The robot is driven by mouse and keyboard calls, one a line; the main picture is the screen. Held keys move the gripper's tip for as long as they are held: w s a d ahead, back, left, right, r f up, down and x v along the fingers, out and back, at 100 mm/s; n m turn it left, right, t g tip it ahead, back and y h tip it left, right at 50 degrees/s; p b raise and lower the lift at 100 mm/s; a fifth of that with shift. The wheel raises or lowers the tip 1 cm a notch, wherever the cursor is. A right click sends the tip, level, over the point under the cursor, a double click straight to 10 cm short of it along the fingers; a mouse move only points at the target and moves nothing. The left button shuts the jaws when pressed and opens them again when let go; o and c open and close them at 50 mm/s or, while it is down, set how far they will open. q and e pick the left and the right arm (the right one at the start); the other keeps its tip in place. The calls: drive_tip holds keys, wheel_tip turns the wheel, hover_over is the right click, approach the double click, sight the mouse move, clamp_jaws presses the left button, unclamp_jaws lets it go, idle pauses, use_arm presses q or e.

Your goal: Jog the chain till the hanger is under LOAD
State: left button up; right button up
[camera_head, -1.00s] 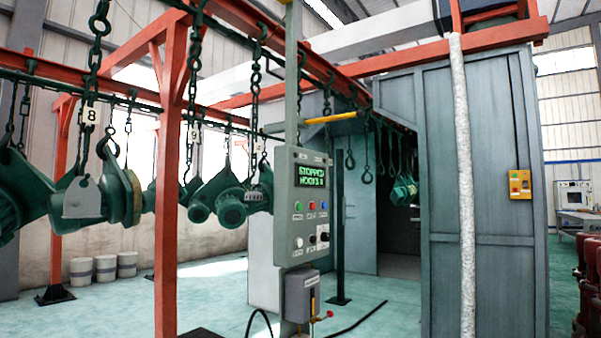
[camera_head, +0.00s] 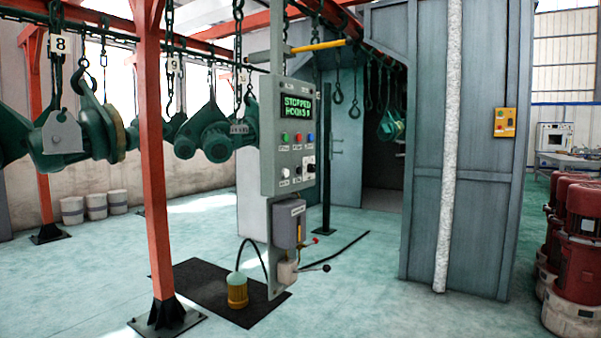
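A grey control panel (camera_head: 297,150) hangs on a post in the middle of the head view. Its green display (camera_head: 296,107) reads STOPPED with a second line that seems to say HOOKS and a figure. Below it are green, red and blue buttons (camera_head: 297,137) and several knobs. The overhead chain carries green hoist parts (camera_head: 98,130) on numbered hangers. Tag 8 (camera_head: 59,44) is at the left and tag 9 (camera_head: 174,65) is right of the red post. Bare hooks (camera_head: 354,108) hang near the booth opening. No LOAD sign is legible. Neither gripper is in view.
A red post (camera_head: 153,170) stands before the chain. A grey booth (camera_head: 470,150) with a pale vertical pipe (camera_head: 448,150) is at the right. Red drums (camera_head: 578,245) stand at far right. A black mat (camera_head: 205,280) with a yellow-based jar (camera_head: 237,290) lies below the panel. Open floor is at left.

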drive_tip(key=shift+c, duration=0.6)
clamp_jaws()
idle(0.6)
